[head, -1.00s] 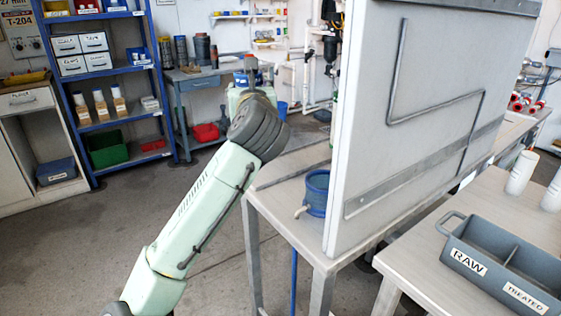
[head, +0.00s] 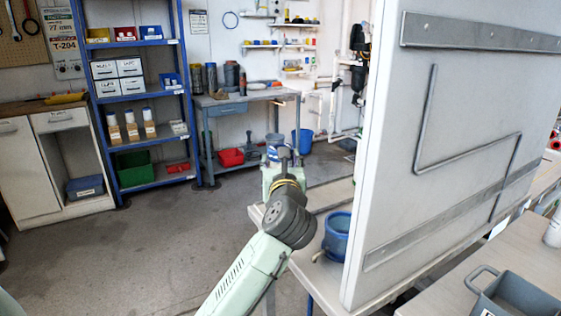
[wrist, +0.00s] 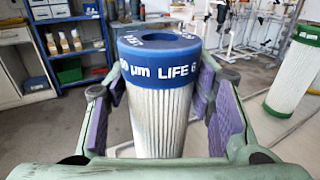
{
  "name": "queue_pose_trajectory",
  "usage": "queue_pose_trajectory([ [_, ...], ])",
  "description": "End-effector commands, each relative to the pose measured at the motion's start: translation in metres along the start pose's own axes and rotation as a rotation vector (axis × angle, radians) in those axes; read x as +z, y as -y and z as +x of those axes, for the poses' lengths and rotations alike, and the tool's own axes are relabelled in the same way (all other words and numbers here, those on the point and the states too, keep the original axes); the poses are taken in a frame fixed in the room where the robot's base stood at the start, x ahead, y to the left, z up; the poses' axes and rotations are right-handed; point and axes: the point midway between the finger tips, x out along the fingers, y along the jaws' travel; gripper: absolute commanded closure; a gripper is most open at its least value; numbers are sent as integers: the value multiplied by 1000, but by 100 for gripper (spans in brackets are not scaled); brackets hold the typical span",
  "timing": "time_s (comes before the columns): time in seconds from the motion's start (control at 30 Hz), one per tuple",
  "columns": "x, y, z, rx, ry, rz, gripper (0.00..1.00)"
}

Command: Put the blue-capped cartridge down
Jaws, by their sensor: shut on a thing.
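The blue-capped cartridge (wrist: 160,115) stands upright in the wrist view, with a pleated white body and a blue top ring with white lettering. My gripper (wrist: 160,85) is shut on it, with purple-padded fingers on both sides. Its lower end is hidden behind the gripper's body. In the head view my gripper is largely hidden beyond my arm's dark joint, near the left end of the grey table (head: 318,283). I cannot tell from these views whether the cartridge touches a surface.
A large white panel (head: 460,120) stands upright on the table, right of my arm. A blue vessel (head: 337,237) sits beside it. A green-capped cartridge (wrist: 294,75) stands at right in the wrist view. A grey tray (head: 515,298) is front right. Open floor (head: 150,235) lies left.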

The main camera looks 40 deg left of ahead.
Motion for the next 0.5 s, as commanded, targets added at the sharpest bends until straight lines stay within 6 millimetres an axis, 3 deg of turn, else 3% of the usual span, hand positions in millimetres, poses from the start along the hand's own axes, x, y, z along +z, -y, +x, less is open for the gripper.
queue_pose_trajectory([
  [0.33,-4,0,0,0,2,1,98],
  [0.37,-2,0,0,0,1,0,49],
  [0.5,-2,0,0,0,1,0,40],
])
